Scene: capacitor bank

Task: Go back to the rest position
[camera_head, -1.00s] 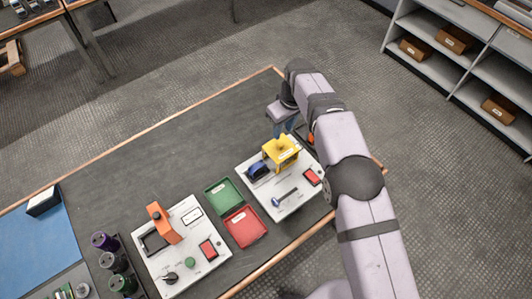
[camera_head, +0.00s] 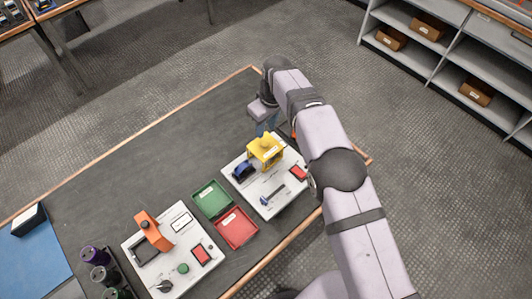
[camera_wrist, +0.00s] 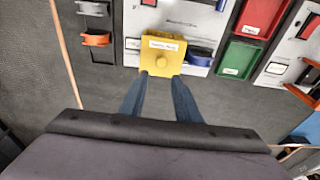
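My gripper (camera_head: 265,130) is over the far side of the right white panel (camera_head: 285,190), beside the yellow box (camera_head: 266,153). In the wrist view its two blue fingers (camera_wrist: 160,77) are apart, with nothing seen held between them. The yellow box (camera_wrist: 162,52), with a round knob and a white label on top, shows just beyond the fingertips. I cannot tell how far the fingers are from it. The box stands upright on the panel, next to a dark blue part (camera_head: 243,171).
A green tray (camera_head: 212,199) and a red tray (camera_head: 236,228) lie between the two white panels. The left panel (camera_head: 190,225) carries an orange lever (camera_head: 152,231). Dark cylinders (camera_head: 104,275) stand further left. The far table top is clear.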

